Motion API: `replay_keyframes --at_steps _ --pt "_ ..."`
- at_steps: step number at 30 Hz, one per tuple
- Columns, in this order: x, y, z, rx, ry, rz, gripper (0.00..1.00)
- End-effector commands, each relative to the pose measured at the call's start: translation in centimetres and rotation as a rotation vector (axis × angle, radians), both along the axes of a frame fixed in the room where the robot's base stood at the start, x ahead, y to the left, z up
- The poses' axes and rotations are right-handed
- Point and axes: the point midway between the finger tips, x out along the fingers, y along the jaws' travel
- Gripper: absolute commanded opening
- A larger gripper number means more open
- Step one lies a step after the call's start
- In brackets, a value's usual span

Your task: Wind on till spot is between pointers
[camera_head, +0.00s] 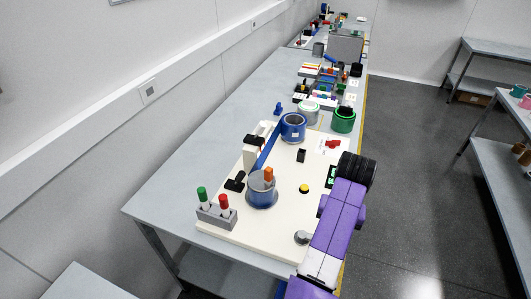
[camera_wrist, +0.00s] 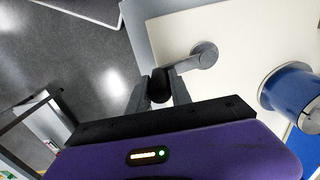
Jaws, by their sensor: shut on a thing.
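In the wrist view my gripper (camera_wrist: 158,87) is shut on the black knob (camera_wrist: 160,86) of a grey crank. The crank's arm runs from the knob to its round hub (camera_wrist: 204,55) on the white board (camera_wrist: 240,30). In the head view the hub (camera_head: 301,237) shows at the board's near right, while my purple arm hides the knob and gripper. A near blue reel (camera_head: 262,193) with an orange block (camera_head: 269,174) and a far blue reel (camera_head: 292,127) stand on the board, with a blue band (camera_head: 268,147) near the far one. I cannot make out the spot or pointers.
A grey holder (camera_head: 216,217) with green and red handles stands at the board's near left. A yellow button (camera_head: 304,188) and a small black block (camera_head: 301,155) are mid-board. Green and white containers (camera_head: 343,121) stand beyond. Open floor lies right of the bench.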

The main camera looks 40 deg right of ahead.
Motion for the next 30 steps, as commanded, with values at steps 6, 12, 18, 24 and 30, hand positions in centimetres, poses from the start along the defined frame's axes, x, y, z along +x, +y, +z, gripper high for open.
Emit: replay_keyframes --at_steps 6,12,18,24,30 --pt "-0.5 0.9 -0.1 0.003 -0.001 0.005 0.00" --pt "-0.5 0.9 -0.1 0.003 -0.001 0.004 0.00" --pt "-0.6 1.2 -0.2 0.003 -0.001 0.005 0.00" --pt "-1.2 2.1 -0.2 0.001 0.000 0.005 0.00" --pt "-1.2 2.1 -0.1 0.003 -0.001 0.003 0.00"
